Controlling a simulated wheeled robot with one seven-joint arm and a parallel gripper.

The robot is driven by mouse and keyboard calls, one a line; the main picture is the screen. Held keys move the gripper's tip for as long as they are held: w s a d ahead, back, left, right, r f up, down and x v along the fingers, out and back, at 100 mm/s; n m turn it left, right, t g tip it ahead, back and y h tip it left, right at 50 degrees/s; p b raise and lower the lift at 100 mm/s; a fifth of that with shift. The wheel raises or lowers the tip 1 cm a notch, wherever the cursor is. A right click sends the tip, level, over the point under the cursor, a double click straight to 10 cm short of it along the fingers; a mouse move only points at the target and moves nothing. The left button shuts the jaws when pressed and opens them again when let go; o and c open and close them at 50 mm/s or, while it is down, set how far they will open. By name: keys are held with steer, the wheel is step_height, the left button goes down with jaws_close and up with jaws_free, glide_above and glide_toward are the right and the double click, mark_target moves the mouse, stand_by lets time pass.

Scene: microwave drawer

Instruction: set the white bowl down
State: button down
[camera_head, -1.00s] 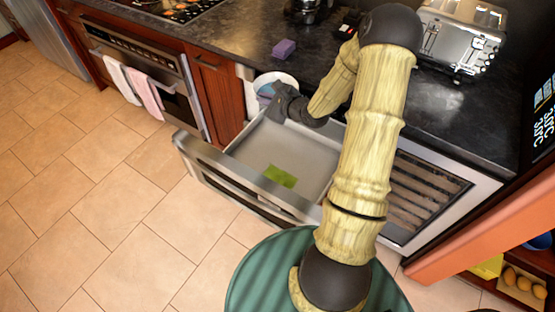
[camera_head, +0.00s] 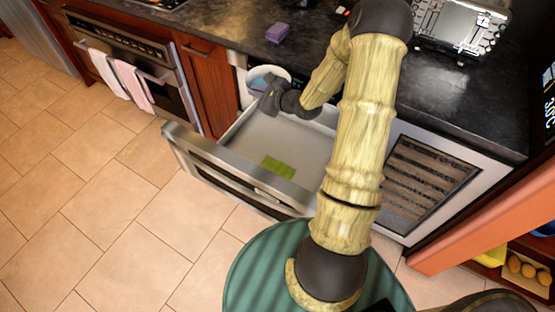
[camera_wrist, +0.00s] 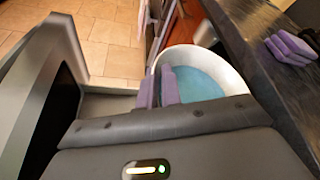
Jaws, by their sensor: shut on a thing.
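The white bowl (camera_head: 257,78) is at the back left corner of the open drawer in the head view, partly hidden by my gripper (camera_head: 270,98). In the wrist view the bowl (camera_wrist: 238,72) has a pale blue inside. My gripper's purple fingers (camera_wrist: 161,87) are shut on the bowl's near rim, one finger on each side of the wall. The open microwave drawer (camera_head: 300,143) has a grey floor and lies below the gripper. I cannot tell whether the bowl touches the drawer.
A green square (camera_head: 278,167) lies on the drawer floor. A purple sponge-like block (camera_head: 277,33) sits on the dark counter (camera_head: 225,22) behind. A metal toaster (camera_head: 460,25) stands at the counter's right. Tiled floor is clear at left.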

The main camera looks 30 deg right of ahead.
step_height(320, 180, down, 17)
steer(key=b, duration=1.6)
steer(key=shift+r, duration=0.1)
step_height(320, 180, down, 6)
steer(key=b, duration=0.2)
steer(key=shift+f, duration=0.25)
step_height(320, 180, down, 4)
steer(key=shift+r+b, duration=0.15)
steer(key=shift+b, duration=0.65)
steer(key=shift+r, duration=0.1)
